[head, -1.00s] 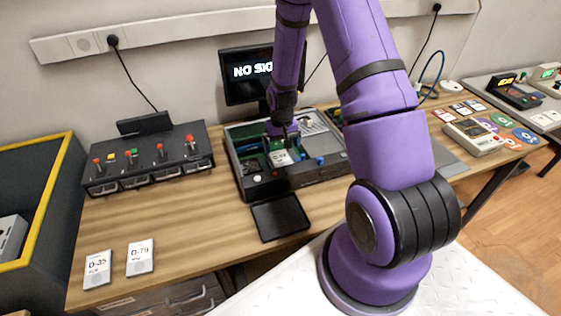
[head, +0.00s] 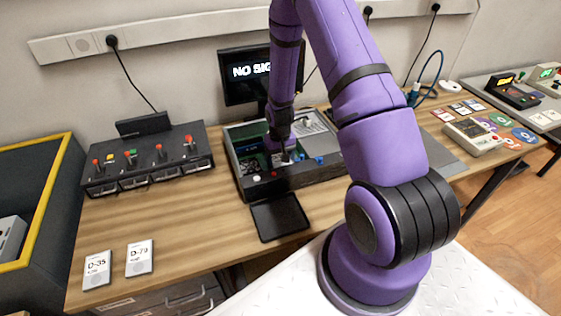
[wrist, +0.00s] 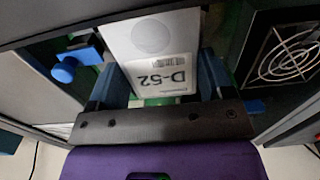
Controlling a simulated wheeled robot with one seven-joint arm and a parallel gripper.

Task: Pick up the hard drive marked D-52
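The hard drive marked D-52 (wrist: 160,74) is a flat light-grey block with a white label, upside down in the wrist view. It sits in the open drive device (head: 241,171) on the bench. In the head view my gripper (head: 279,155) is lowered into the device and hides most of the drive. In the wrist view my gripper's two dark-blue fingers (wrist: 160,85) stand on either side of the drive's near end. Their inner faces are very close to its edges; I cannot tell whether they touch.
A blue knob (wrist: 66,70) and a fan grille (wrist: 287,55) flank the drive. A black tray (head: 279,218) lies before the device. Drives D-35 (head: 97,270) and D-79 (head: 139,258) lie front left. A switch box (head: 150,160) and a monitor (head: 245,77) stand behind.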

